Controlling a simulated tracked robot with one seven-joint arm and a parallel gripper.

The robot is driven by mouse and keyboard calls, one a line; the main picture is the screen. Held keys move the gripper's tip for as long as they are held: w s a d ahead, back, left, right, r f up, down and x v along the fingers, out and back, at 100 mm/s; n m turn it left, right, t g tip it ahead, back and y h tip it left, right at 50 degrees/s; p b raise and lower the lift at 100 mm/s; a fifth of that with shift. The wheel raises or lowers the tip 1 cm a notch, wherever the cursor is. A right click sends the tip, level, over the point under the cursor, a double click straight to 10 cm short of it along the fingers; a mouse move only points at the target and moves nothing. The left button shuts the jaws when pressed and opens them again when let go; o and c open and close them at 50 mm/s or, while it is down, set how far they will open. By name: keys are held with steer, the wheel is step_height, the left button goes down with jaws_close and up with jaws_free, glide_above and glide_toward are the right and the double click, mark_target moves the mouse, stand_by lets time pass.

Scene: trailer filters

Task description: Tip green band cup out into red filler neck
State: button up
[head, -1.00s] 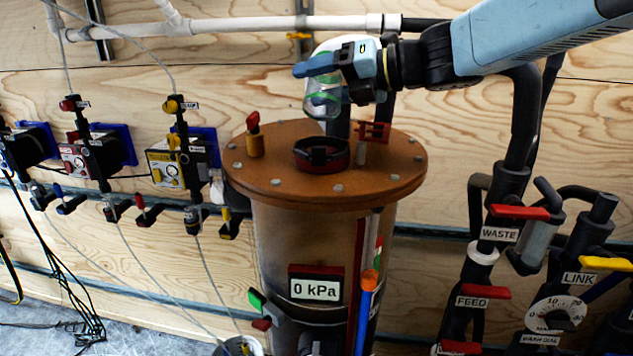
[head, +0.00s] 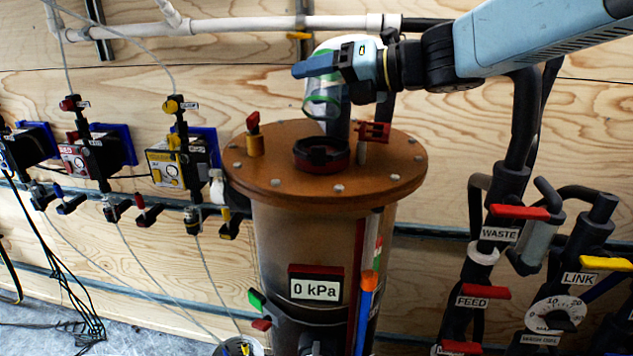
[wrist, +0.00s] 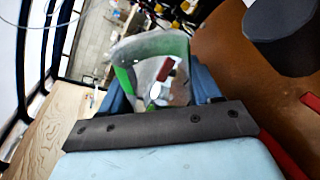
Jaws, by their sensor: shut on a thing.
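The clear cup with a green band (head: 322,105) is held by my gripper (head: 318,68) above the orange-brown tank lid, behind the filler neck in the head view. The cup looks tilted, and its contents cannot be made out. In the wrist view the cup (wrist: 152,72) sits between the two blue fingers, its green band at the left side. The red filler neck (head: 322,155) is a short ring with a dark opening on the lid. The cup is above it and apart from it.
The round lid (head: 285,190) carries bolts, a red-handled valve (head: 254,135) on the left and a red bracket (head: 374,132) on the right. A dark vertical pipe (head: 338,118) stands behind the neck. Black pipes with labelled valves stand at the right.

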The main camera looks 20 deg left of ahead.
stand_by(0.7)
steer(key=shift+w+a+f+m+g+h, duration=0.15)
steer(key=shift+w+f+m+g, duration=0.15)
steer(key=shift+m, duration=0.3)
steer(key=shift+w+d+f+m+g+h, duration=0.1)
steer(key=shift+w+f+m+g+h, duration=0.1)
steer(key=shift+w+m, duration=0.3)
